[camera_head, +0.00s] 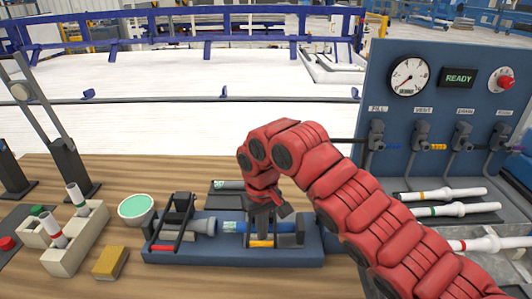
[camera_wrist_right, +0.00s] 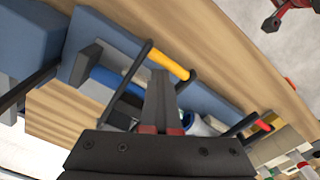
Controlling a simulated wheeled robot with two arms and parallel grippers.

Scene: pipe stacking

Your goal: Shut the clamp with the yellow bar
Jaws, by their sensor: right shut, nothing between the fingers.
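The yellow bar (camera_head: 261,243) is the handle of the right-hand clamp on the blue fixture (camera_head: 200,258). It lies low along the fixture's front side. In the right wrist view the yellow bar (camera_wrist_right: 168,62) joins two dark arms that reach back across the blue pipe (camera_wrist_right: 115,82). My right gripper (camera_head: 264,222) is shut and empty, pointing down just above and behind the bar. Its closed fingers (camera_wrist_right: 161,80) are close to the bar; contact cannot be told. The gripper and arm partly hide the clamp. My left gripper is not seen in the head view.
A second clamp with a red bar (camera_head: 163,248) stands left on the fixture. A green-topped bowl (camera_head: 136,207), a yellow block (camera_head: 110,262) and a beige holder (camera_head: 88,240) stand further left. A blue gauge panel (camera_head: 440,130) and white pipes (camera_head: 455,209) are at right.

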